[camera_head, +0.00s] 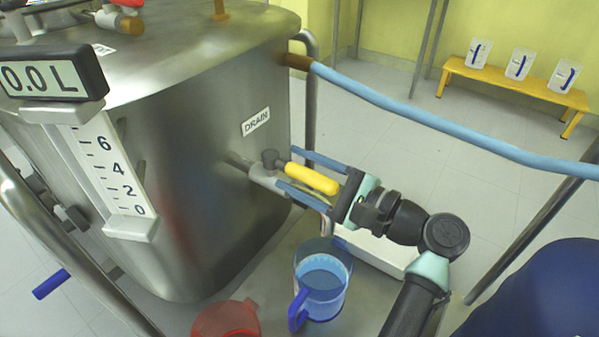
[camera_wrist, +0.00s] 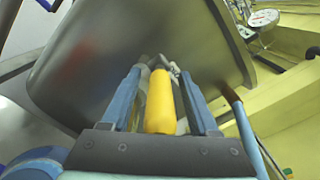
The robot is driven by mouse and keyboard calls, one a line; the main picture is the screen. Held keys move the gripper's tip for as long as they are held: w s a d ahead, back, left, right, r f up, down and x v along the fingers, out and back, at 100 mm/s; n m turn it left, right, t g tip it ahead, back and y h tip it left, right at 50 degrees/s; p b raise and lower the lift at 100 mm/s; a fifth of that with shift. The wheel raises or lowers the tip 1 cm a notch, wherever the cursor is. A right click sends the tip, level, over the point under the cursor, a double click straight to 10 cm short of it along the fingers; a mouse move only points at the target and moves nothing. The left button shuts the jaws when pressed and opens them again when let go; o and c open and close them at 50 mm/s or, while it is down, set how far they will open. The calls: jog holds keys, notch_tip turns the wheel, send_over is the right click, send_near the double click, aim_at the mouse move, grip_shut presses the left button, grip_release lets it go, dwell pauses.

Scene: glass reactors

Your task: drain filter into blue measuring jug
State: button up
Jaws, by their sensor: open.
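The filter (camera_head: 190,150) is a large steel vessel with a DRAIN label (camera_head: 255,121) on its side. Its drain valve has a yellow handle (camera_head: 312,178), which lies between the two blue fingers of my open gripper (camera_head: 296,172). In the wrist view the yellow handle (camera_wrist: 160,100) is between the fingers of my gripper (camera_wrist: 160,75), with a gap visible on the right. The blue measuring jug (camera_head: 322,283) stands upright below the valve, with blue liquid visible in it and its blue handle toward the front. The display (camera_head: 50,75) on the vessel reads 0.0 L.
A red jug (camera_head: 226,319) stands left of the blue jug, cut by the frame edge. A light blue hose (camera_head: 440,115) runs across above my arm. A yellow bench (camera_head: 515,84) with white jugs stands at the back right. A dark blue object (camera_head: 540,295) is at the lower right.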

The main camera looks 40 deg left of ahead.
grip_shut()
dwell(1.4)
